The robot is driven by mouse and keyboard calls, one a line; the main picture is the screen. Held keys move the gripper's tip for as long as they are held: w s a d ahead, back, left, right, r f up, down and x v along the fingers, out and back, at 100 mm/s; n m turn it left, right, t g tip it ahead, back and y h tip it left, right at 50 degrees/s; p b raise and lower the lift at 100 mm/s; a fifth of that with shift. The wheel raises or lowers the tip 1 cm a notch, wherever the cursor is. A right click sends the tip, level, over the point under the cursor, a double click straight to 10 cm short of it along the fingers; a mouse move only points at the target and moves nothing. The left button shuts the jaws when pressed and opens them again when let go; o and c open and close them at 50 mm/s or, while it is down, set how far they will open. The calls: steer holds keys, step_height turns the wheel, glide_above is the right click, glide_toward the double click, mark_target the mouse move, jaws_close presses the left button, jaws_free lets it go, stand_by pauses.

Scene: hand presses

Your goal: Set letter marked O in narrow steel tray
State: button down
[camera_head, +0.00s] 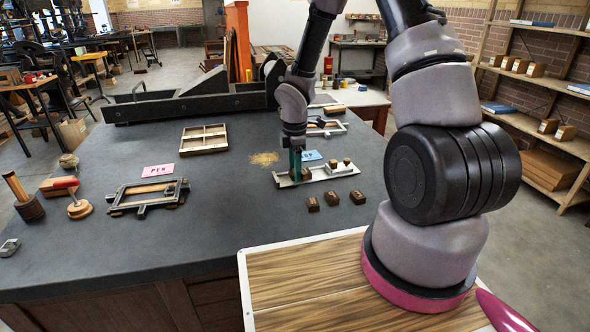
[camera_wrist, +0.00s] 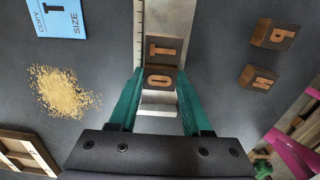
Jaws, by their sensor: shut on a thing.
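The narrow steel tray (camera_head: 322,174) lies on the dark table and runs down the middle of the wrist view (camera_wrist: 172,12). My gripper (camera_head: 295,178) is down at its left part. In the wrist view its green fingers (camera_wrist: 158,92) are shut on the wooden letter block marked O (camera_wrist: 158,79). That block is over or in the tray, close against a block marked T (camera_wrist: 164,48). I cannot tell whether the O block rests on the tray floor. Its lower part is hidden.
Several loose letter blocks (camera_head: 333,198) stand in front of the tray; two show in the wrist view (camera_wrist: 262,78). A blue card (camera_head: 312,155) and a sawdust pile (camera_head: 264,159) lie behind. A wooden compartment box (camera_head: 204,139) and a metal frame (camera_head: 146,197) stand left.

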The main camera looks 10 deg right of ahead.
steer(key=shift+s+f, duration=0.1)
steer(key=shift+f, duration=0.1)
steer(key=shift+s+d+f, duration=0.1)
steer(key=shift+s+f, duration=0.25)
steer(key=shift+f, duration=0.1)
steer(key=shift+c, duration=1.8)
jaws_free()
step_height(320, 180, up, 12)
step_height(320, 180, up, 9)
steer(key=m+t, duration=0.1)
steer(key=m, duration=0.4)
glide_above(305, 181)
steer(key=s+d+r+m+t+y, duration=0.2)
steer(key=s+r+m+t, duration=0.4)
steer(key=s+r+m, duration=1.1)
steer(key=shift+d+r+m, duration=0.5)
steer(key=shift+d+r, duration=0.1)
steer(key=shift+r, duration=0.25)
